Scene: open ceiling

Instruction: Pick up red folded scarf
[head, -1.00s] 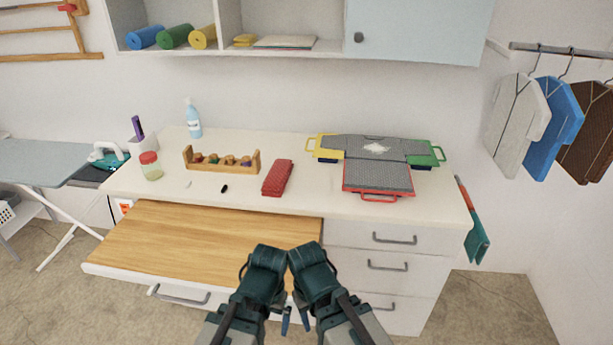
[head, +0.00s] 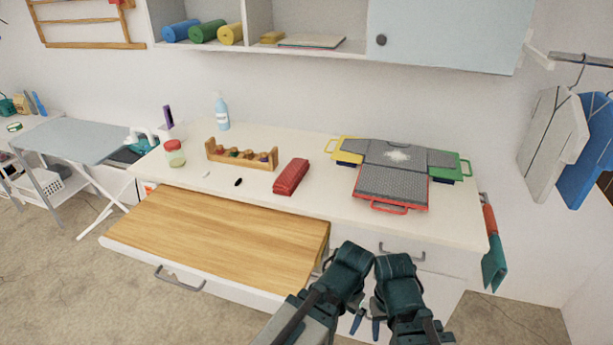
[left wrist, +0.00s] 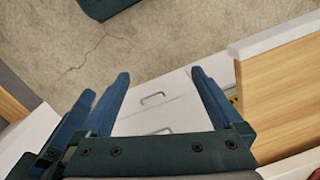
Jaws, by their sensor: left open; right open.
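The red folded scarf (head: 291,176) lies flat on the white counter (head: 330,208), near the middle, behind the wooden pull-out board. My left gripper (head: 357,322) and right gripper (head: 376,328) hang side by side in front of the counter's drawers, fingers pointing down, apart from the scarf. In the left wrist view my left gripper (left wrist: 158,88) is open, with nothing between its fingers. The right gripper is open; its fingers are partly hidden. A red patch at the bottom right corner of the left wrist view is too cut off to identify.
The wooden pull-out board (head: 220,232) juts out at left. A wooden rack (head: 241,156), a red-lidded jar (head: 174,154) and a small black item (head: 238,182) stand left of the scarf. A grey folding board with coloured handles (head: 392,185) lies right. A wall cabinet (head: 445,35) hangs above.

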